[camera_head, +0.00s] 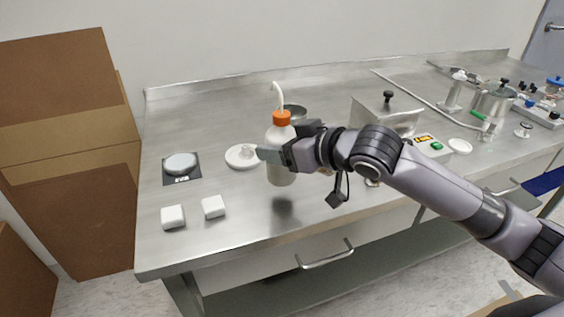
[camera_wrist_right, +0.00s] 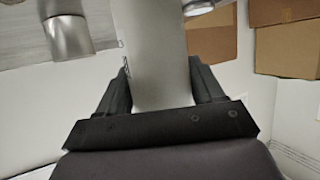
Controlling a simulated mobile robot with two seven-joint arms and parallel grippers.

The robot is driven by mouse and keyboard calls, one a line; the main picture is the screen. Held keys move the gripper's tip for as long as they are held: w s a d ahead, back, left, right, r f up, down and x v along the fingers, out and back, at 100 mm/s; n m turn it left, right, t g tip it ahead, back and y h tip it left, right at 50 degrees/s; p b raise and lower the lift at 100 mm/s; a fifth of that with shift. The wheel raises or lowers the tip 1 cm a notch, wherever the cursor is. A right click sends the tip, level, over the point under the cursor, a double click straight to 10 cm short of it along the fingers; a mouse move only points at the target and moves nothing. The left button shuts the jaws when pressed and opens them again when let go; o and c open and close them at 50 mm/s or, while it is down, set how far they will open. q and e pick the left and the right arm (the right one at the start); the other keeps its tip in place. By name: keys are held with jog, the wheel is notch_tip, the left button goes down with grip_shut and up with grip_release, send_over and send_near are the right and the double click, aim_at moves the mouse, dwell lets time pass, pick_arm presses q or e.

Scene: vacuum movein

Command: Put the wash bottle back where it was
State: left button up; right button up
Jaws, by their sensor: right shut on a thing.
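The wash bottle (camera_head: 281,172) is white and translucent, with an orange cap and a bent white spout. It is upright over the front middle of the steel bench. A shadow lies below its base, so it seems held a little above the top. My right gripper (camera_head: 274,153) reaches in from the right and is shut on the bottle's body. In the right wrist view the pale bottle body (camera_wrist_right: 158,60) stands between the two dark fingers of my right gripper (camera_wrist_right: 160,88). My left gripper is not in view.
The steel bench (camera_head: 240,215) holds a scale (camera_head: 181,167), a white round dish (camera_head: 243,157), two white blocks (camera_head: 213,207) and a metal bowl (camera_head: 296,112) behind the bottle. A steel box (camera_head: 385,113) stands to the right. The front between blocks and arm is clear.

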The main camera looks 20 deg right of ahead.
notch_tip(320, 180, down, 4)
jog(key=shift+r, duration=0.1)
jog(key=o, duration=0.7)
jog(key=v, duration=1.2)
jog(key=shift+b, duration=0.3)
